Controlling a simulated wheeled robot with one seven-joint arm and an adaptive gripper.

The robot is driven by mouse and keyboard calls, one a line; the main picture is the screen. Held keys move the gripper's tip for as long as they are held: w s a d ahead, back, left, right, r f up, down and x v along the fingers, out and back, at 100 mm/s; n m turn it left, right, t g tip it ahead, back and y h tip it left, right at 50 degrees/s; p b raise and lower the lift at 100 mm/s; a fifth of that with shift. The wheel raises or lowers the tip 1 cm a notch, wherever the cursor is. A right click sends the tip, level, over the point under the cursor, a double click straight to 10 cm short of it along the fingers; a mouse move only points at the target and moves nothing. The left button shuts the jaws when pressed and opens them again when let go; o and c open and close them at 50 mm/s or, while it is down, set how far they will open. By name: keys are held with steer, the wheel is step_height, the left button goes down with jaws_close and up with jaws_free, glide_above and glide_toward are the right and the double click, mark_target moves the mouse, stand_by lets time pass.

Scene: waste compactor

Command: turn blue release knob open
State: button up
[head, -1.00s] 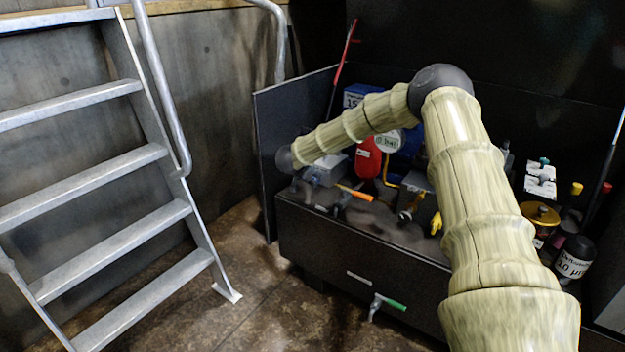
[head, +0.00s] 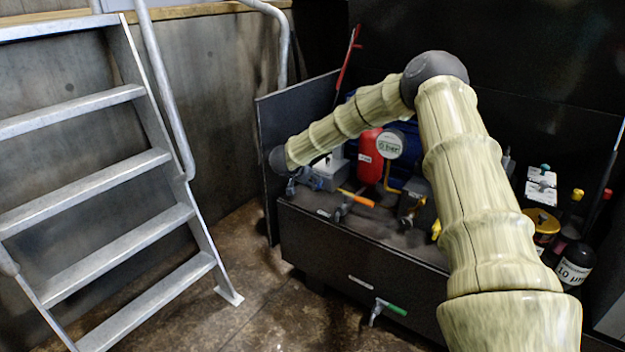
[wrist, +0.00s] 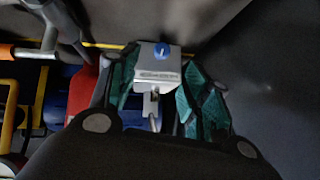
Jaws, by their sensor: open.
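The blue release knob (wrist: 162,50) sits on a light grey box (wrist: 157,84) in the wrist view. My gripper (wrist: 158,66) is open, its teal-padded fingers on either side of the box as seen from the wrist. Nothing is held between them. I cannot tell whether the fingers touch the box. In the head view the grey box (head: 331,172) stands at the left end of the black cabinet top, just right of my wrist. I cannot make out the knob clearly in the head view.
An orange-handled lever (head: 357,198), a red tank (head: 369,153) and a round gauge (head: 390,146) stand close to the right of the box. A dark panel (head: 264,165) borders the cabinet on the left. A green-handled tap (head: 390,308) juts from the cabinet front.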

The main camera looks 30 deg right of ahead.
steer(key=shift+n+g+h, duration=0.3)
steer(key=shift+n+g, duration=0.1)
steer(key=shift+g, duration=0.4)
steer(key=p+x, duration=0.1)
steer(key=x, duration=0.2)
steer(key=w+x, duration=0.1)
steer(key=x, duration=0.3)
steer(key=w+p+x, duration=0.1)
steer(key=x, duration=0.3)
steer(key=shift+a+r+p, duration=0.1)
steer(key=shift+a+p, duration=0.2)
steer(key=shift+a, duration=0.05)
steer(key=c, duration=1)
